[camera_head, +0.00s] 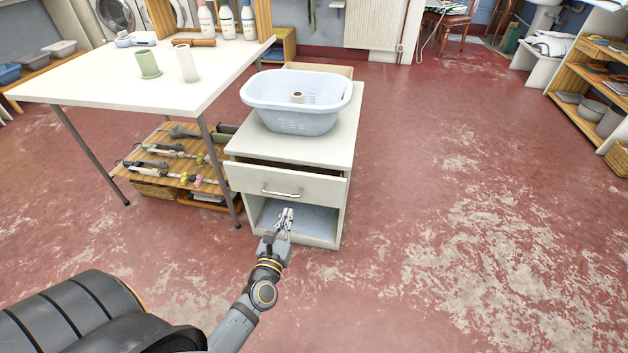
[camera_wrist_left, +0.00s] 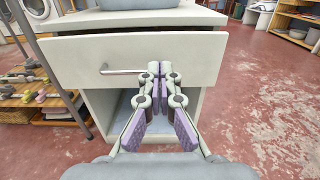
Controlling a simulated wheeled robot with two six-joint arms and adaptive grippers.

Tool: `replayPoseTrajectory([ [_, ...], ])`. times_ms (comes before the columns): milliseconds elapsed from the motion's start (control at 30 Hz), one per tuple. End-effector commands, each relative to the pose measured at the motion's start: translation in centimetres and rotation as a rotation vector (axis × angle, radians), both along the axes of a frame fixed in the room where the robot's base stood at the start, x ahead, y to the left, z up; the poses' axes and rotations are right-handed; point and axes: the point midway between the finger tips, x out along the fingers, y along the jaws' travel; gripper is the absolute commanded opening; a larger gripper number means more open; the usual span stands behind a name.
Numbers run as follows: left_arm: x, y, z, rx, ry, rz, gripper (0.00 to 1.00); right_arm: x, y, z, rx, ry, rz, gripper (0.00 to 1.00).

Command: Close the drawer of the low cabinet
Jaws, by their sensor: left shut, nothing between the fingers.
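The low cabinet (camera_head: 342,157) is pale, with a drawer (camera_head: 315,186) that stands partly open in the head view. A dark gap shows along the drawer's top edge. The drawer front also fills the upper middle of the left wrist view (camera_wrist_left: 85,57), with a metal bar handle (camera_wrist_left: 124,71). Below it is an open compartment. My left gripper (camera_head: 286,214) is shut and empty, just in front of the cabinet below the handle. In the left wrist view its fingertips (camera_wrist_left: 160,70) overlap the drawer front right of the handle; I cannot tell whether they touch. My right gripper is not in view.
A light blue basin (camera_head: 290,118) holding a small cup-like object stands on the cabinet. A white table (camera_head: 110,80) with bottles and cups is at left, above a wooden shelf (camera_head: 165,160) of tools. The red floor (camera_head: 440,220) to the right is clear.

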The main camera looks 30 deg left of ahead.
Motion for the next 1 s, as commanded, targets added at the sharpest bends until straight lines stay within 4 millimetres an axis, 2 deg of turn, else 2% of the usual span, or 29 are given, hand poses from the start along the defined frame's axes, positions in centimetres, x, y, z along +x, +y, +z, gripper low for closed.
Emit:
replayPoseTrajectory([
  [167,1.8,0.4,0.2,0.001,-0.002,-0.002,0.00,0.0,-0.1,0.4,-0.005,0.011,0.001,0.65],
  [500,8.8,2.1,0.0,0.002,-0.001,-0.002,0.00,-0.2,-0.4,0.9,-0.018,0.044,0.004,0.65],
  [700,12.2,2.9,0.0,0.001,0.000,-0.002,0.00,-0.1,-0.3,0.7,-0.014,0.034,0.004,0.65],
  [833,13.3,3.1,-0.1,0.001,0.001,-0.002,0.00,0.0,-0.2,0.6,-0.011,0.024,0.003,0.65],
  [1000,13.7,3.2,-0.1,0.001,0.002,-0.003,0.00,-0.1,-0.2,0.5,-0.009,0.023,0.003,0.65],
])
